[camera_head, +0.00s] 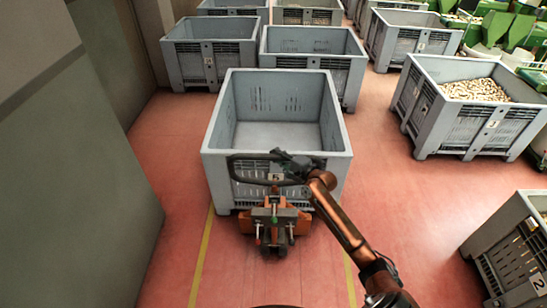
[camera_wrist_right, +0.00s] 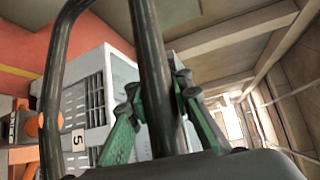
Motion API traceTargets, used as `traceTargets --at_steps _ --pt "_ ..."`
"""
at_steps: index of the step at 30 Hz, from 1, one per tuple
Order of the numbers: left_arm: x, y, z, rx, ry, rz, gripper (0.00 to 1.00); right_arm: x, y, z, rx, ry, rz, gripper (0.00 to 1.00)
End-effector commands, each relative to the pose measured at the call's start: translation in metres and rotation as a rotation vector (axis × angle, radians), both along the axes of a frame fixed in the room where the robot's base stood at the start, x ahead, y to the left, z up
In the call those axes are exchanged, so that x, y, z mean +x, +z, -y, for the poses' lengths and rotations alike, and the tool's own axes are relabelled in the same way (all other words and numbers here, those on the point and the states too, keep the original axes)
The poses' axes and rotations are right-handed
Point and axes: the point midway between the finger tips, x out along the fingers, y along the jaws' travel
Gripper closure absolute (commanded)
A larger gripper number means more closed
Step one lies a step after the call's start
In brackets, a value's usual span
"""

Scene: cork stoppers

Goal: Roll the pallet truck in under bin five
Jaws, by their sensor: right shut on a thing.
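Bin five (camera_head: 221,135) is a grey, empty plastic bin in the middle of the head view, with a "5" label on its front. It also shows in the right wrist view (camera_wrist_right: 95,92). The orange pallet truck (camera_head: 273,216) stands close against the bin's front side. Its forks are hidden, so I cannot tell how far under they reach. Its black loop handle (camera_head: 236,172) rises before the bin front and shows large in the right wrist view (camera_wrist_right: 152,60). My right gripper (camera_head: 297,165) is shut on the handle bar. My left gripper is not in view.
A wall (camera_head: 75,170) stands at the left. More grey bins stand behind, including an empty one (camera_head: 210,53). A bin of corks (camera_head: 480,127) and bin two (camera_head: 515,262) stand at the right. Yellow floor lines (camera_head: 202,260) flank the truck; red floor between is clear.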

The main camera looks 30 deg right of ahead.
Motion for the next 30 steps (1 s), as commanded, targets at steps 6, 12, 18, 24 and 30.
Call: traceTargets --at_steps 6,12,18,24,30 --pt "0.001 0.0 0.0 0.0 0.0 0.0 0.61 0.001 0.002 -0.001 -0.001 0.002 0.004 0.73" --pt "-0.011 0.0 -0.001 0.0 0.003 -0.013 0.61 0.003 0.0 -0.003 0.001 0.005 0.0 0.61" --pt "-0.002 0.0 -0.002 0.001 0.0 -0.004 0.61 0.001 -0.002 -0.002 0.001 0.003 -0.003 0.61" --pt "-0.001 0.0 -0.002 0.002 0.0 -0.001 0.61 -0.011 -0.001 0.001 0.0 0.003 -0.005 0.61" --pt "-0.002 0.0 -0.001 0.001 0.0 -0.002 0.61 -0.049 0.003 0.011 -0.001 0.003 -0.007 0.61"
